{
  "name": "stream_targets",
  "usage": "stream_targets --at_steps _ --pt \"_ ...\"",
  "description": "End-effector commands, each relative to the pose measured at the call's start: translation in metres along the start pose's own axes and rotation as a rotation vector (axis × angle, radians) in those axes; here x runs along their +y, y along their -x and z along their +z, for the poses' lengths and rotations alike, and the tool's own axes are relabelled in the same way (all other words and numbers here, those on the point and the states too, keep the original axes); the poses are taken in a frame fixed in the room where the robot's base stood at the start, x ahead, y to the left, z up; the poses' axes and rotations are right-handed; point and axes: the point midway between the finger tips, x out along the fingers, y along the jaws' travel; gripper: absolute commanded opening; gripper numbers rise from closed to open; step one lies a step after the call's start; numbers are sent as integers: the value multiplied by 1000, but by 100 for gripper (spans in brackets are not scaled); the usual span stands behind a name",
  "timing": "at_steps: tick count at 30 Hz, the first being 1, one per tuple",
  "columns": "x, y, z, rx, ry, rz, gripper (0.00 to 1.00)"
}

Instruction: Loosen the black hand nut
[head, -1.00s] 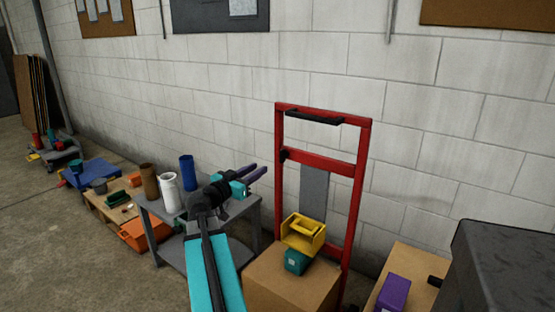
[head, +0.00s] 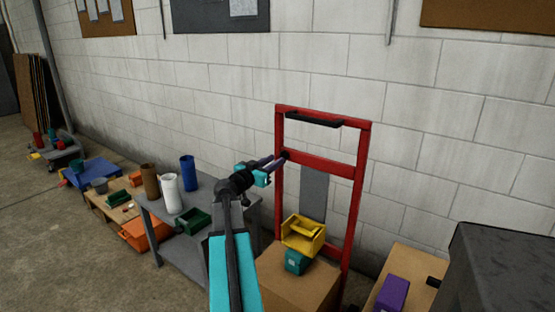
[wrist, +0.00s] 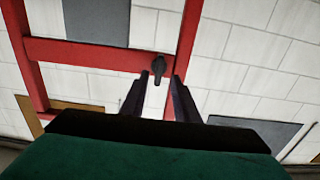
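The black hand nut (head: 286,154) sits on the left upright of the red hand truck (head: 362,190), where the upper crossbar meets it. In the wrist view the nut (wrist: 157,66) shows as a small dark knob on the red frame. My gripper (head: 278,160) is beside the nut, reaching in from the left. In the wrist view my gripper (wrist: 160,80) is open, and the nut appears in the gap between the two fingertips. I see no clear contact, and I cannot tell how deep the nut lies between the fingers.
A cardboard box (head: 290,283) with a yellow bin (head: 304,234) and a teal block (head: 295,262) stands at the hand truck. A grey table (head: 222,190) with cylinders and a green bin (head: 193,221) is at left. The block wall is close behind.

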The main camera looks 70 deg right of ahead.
Motion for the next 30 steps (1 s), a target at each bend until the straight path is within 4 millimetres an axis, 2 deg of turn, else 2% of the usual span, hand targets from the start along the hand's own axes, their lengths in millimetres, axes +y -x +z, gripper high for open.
stream_targets --at_steps 3,9,22,27,30 --pt "0 -16 -1 0 0 3 28" --pt "0 -31 -1 0 0 2 28" --pt "1 -36 0 0 0 1 28" --pt "1 -36 0 0 0 1 0" --pt "0 -35 0 0 0 0 0"
